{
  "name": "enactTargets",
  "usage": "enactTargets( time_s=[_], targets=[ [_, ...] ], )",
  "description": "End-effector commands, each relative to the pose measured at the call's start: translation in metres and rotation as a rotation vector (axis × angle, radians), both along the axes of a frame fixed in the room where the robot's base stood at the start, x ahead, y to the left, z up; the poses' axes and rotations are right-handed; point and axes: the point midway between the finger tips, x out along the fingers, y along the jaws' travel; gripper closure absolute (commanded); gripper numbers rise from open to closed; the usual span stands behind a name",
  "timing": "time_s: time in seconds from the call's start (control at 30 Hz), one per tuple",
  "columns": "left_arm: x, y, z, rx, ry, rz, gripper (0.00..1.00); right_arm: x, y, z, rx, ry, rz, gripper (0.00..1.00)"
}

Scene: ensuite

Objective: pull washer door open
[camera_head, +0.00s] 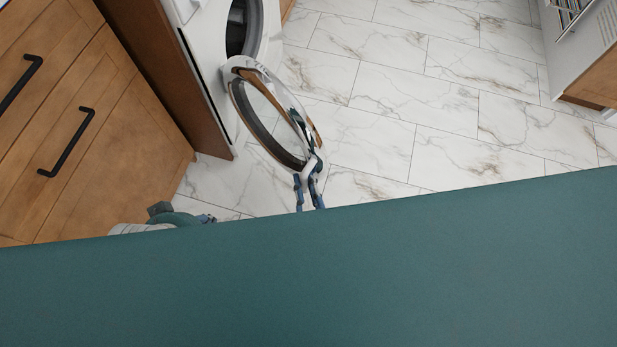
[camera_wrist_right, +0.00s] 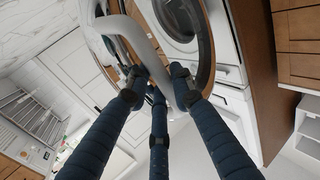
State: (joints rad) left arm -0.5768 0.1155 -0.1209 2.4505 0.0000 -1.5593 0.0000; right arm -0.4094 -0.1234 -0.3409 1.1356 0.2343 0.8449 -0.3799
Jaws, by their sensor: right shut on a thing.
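The white washer (camera_head: 207,45) stands at the upper left in the head view, with its dark drum opening showing. Its round door (camera_head: 243,108), with a white rim and bronze-brown ring, is swung out from the opening and stands well apart from it. My right gripper (camera_head: 309,178) is at the door's free edge, shut on it. The right wrist view shows the blue fingers of this gripper (camera_wrist_right: 157,82) with dark tips around the door's curved white rim (camera_wrist_right: 146,45). Part of my left arm seems to show at the lower left; its fingers cannot be made out.
Wooden cabinets (camera_head: 95,130) with black bar handles stand left of the washer, with a brown side panel between. The marble-tiled floor (camera_head: 400,110) right of the door is clear. A white unit (camera_head: 582,55) with a wooden base stands at the upper right.

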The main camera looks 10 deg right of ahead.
Motion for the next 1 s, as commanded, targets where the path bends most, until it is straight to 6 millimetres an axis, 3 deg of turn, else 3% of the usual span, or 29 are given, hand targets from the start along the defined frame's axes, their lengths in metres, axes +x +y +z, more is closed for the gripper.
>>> enactTargets(
  time_s=[0.3,0.33,0.4,0.77,1.0],
  targets=[
    [0.0,-0.001,0.001,-0.003,-0.003,0.0,0.6,0.003,0.002,0.005,0.006,-0.012,0.001,1.0],
    [0.0,-0.001,0.001,-0.003,-0.002,0.0,0.6,0.003,0.002,0.005,0.006,-0.012,0.001,0.74],
    [0.0,-0.001,0.002,-0.003,-0.002,0.0,0.6,0.003,0.002,0.005,0.006,-0.011,0.0,0.6],
    [0.002,0.002,0.003,0.006,-0.007,-0.006,0.6,-0.003,0.0,0.002,0.002,-0.004,-0.001,0.6],
    [0.001,0.001,0.002,0.005,-0.005,-0.004,0.6,-0.041,-0.004,0.0,0.002,-0.001,0.0,0.6]
  ],
)
